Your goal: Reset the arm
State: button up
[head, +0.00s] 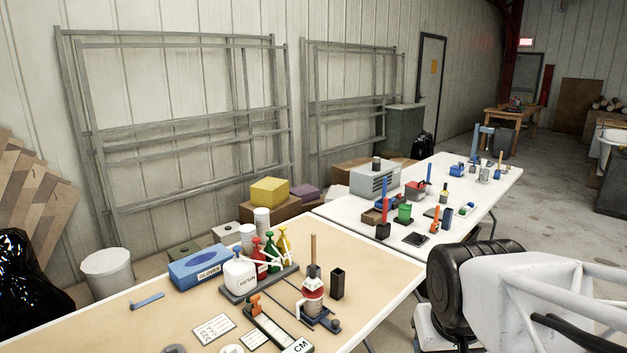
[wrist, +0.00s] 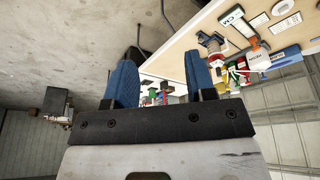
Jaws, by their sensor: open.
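My gripper (wrist: 163,88) shows in the wrist view, with two blue-padded fingers set wide apart and nothing between them. It is open and empty. Beyond the fingers, the wrist view shows the tables from a turned angle, with the tan table (wrist: 185,45) at the upper right. In the head view I cannot make out the gripper's fingers. No object touches the fingers in the wrist view.
The tan table (head: 375,262) holds a blue glove box (head: 198,268), spray bottles, a white jug (head: 240,275) and a black open-topped box (head: 337,284). A white table (head: 470,205) with several tools stands behind it. Concrete floor (head: 560,215) lies open at the right.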

jog(key=shift+s+a+g, duration=0.15)
jog(key=shift+s+g, duration=0.1)
jog(key=shift+s, duration=0.75)
jog(key=shift+s+a+g, duration=0.1)
jog(key=shift+s+g, duration=0.15)
jog(key=shift+s, duration=0.7)
